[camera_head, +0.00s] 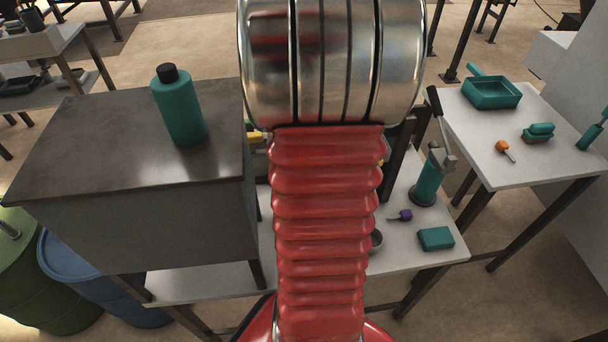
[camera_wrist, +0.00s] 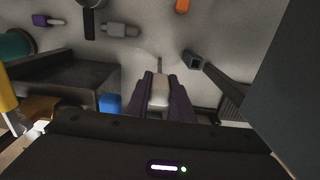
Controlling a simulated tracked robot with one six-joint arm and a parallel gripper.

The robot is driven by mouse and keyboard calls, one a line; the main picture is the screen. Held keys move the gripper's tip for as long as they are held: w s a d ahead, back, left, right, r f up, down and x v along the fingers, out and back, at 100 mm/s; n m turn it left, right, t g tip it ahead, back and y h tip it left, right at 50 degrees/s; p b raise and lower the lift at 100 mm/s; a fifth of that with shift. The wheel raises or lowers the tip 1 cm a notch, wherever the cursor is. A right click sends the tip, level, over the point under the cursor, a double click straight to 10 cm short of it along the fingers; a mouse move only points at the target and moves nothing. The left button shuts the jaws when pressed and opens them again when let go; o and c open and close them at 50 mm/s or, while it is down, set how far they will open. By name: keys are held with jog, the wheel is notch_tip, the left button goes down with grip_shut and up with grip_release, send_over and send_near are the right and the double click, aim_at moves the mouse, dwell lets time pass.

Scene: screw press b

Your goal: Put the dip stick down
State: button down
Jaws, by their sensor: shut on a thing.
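My gripper (camera_wrist: 160,85) shows in the wrist view, with its two dark jaws shut on a pale, light-grey piece. I take this piece to be the dip stick (camera_wrist: 159,92). A thin rod sticks out beyond the jaws, towards the pale surface behind. I cannot tell whether its tip touches anything. In the head view my own arm covers the middle, so my gripper and the dip stick are hidden there.
A white table (camera_head: 440,247) carries a teal upright tool (camera_head: 428,180), a purple-handled screwdriver (camera_head: 403,215) and a teal box (camera_head: 436,238). A dark-topped cabinet (camera_head: 90,145) holds a teal bottle (camera_head: 180,110). A right table (camera_head: 470,150) holds a teal tray (camera_head: 490,92) and an orange-handled screwdriver (camera_head: 503,147).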

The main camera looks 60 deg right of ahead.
jog(key=shift+f, duration=0.1)
jog(key=c, duration=1.6)
grip_release()
jog(key=shift+o, duration=0.2)
notch_tip(320, 180, up, 12)
jog(key=shift+r, duration=0.15)
